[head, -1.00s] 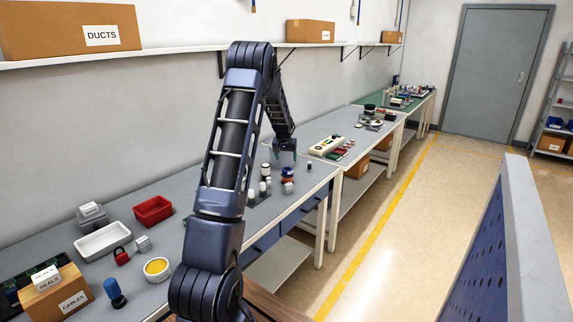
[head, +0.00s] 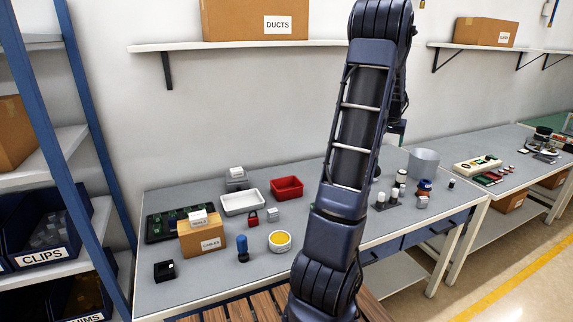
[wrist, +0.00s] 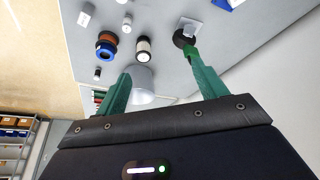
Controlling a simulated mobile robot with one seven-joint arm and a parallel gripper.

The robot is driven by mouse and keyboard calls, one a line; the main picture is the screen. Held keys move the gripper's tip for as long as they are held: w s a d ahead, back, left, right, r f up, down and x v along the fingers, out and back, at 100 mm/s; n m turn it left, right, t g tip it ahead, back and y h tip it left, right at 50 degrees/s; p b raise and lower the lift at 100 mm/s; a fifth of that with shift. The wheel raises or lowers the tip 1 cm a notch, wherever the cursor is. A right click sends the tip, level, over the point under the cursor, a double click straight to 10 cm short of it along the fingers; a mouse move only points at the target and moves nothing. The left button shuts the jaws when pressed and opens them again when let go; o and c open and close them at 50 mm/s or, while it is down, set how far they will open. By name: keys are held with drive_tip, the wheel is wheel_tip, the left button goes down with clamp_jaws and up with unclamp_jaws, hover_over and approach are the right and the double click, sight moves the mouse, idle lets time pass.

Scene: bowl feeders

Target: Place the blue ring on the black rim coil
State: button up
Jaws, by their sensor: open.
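The blue ring (wrist: 104,50) sits around a brown-orange coil (wrist: 109,38) on the grey bench. In the head view the blue ring (head: 425,186) is near the bench's right end. A white coil with a black rim (wrist: 144,48), apparently the black rim coil, stands beside it in the wrist view. It seems to show in the head view (head: 402,178) too, left of the ring. My gripper (wrist: 155,88) is open, its green fingers apart and nothing held between them. In the head view my gripper (head: 402,127) is mostly hidden behind my arm, raised above the bench.
A grey round bowl (head: 423,163) stands behind the coils; it also shows between my fingers in the wrist view (wrist: 140,85). Small white cylinders (head: 380,200) stand nearby. A red bin (head: 287,188), white tray (head: 242,202) and cardboard box (head: 202,238) occupy the left side.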

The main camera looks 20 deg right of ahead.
drive_tip(key=w+a+r+n, duration=0.15)
drive_tip(key=a+r, duration=0.25)
drive_tip(key=a, duration=0.5)
drive_tip(key=w+a+r+n, duration=0.1)
drive_tip(key=w+a+r, duration=0.15)
drive_tip(key=a, duration=0.65)
drive_tip(key=s+a+r+n+y, duration=0.1)
drive_tip(key=s+a+r, duration=0.1)
drive_tip(key=a, duration=0.5)
drive_tip(key=s+a+r+n+t, duration=0.1)
drive_tip(key=s+a, duration=0.1)
drive_tip(key=a, duration=0.6)
drive_tip(key=s+a+r+n+y, duration=0.1)
drive_tip(key=s+a+r+n, duration=0.15)
drive_tip(key=a, duration=0.45)
drive_tip(key=s+a+f+n+y, duration=0.1)
drive_tip(key=s+a+f+n, duration=0.2)
drive_tip(key=s+a, duration=1.3)
drive_tip(key=shift+s+a+f+t+y, duration=0.2)
drive_tip(key=shift+a+f+t+y, duration=0.05)
drive_tip(key=shift+a+t+y, duration=0.15)
